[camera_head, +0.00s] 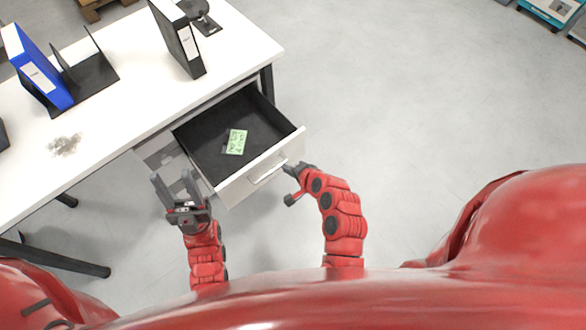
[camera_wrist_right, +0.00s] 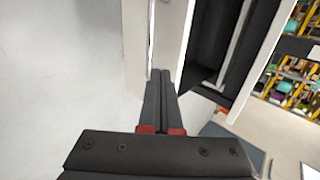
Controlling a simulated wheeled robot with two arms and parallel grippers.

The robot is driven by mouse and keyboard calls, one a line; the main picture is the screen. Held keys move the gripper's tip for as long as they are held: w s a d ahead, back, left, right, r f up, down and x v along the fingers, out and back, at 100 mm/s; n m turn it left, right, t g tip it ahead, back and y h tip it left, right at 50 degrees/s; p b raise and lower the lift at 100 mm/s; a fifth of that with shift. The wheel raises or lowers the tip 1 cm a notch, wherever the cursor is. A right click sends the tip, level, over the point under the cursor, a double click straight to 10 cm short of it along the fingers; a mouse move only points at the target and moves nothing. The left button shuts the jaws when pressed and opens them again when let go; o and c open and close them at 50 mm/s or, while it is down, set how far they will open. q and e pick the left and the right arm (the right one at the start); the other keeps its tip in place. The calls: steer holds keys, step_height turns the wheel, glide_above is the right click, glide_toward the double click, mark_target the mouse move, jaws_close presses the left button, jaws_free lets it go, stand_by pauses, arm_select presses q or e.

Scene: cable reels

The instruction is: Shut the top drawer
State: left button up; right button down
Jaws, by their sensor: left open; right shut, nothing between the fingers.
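The top drawer (camera_head: 262,168) under the white desk is pulled out, with a white front, a pale bar handle and a dark inside. A small green labelled item (camera_head: 237,142) lies in it. My right gripper (camera_head: 299,168) is shut and empty, at the right end of the drawer front near the handle. In the right wrist view its closed fingers (camera_wrist_right: 160,95) point at the drawer front (camera_wrist_right: 172,40); I cannot tell whether they touch it. My left gripper (camera_head: 177,186) is open and empty, left of the drawer front.
The white desk (camera_head: 110,115) carries a blue binder (camera_head: 38,70), a black binder (camera_head: 180,40) and a dark bookend (camera_head: 88,75). A desk leg (camera_head: 60,258) shows at the lower left. The grey floor to the right of the drawer is clear.

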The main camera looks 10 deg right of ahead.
mark_target(270, 156)
steer(key=w+a, duration=0.1)
steer(key=w+a+f+p, duration=0.1)
steer(key=w, duration=0.1)
steer(key=w+a+f, duration=0.1)
steer(key=w, duration=0.1)
steer(key=shift+w+f+p, duration=0.25)
steer(key=shift+p, duration=0.1)
steer(key=shift+w+a+f, duration=0.1)
steer(key=shift+w+a, duration=0.15)
steer(key=shift+w, duration=0.1)
steer(key=shift+w, duration=0.1)
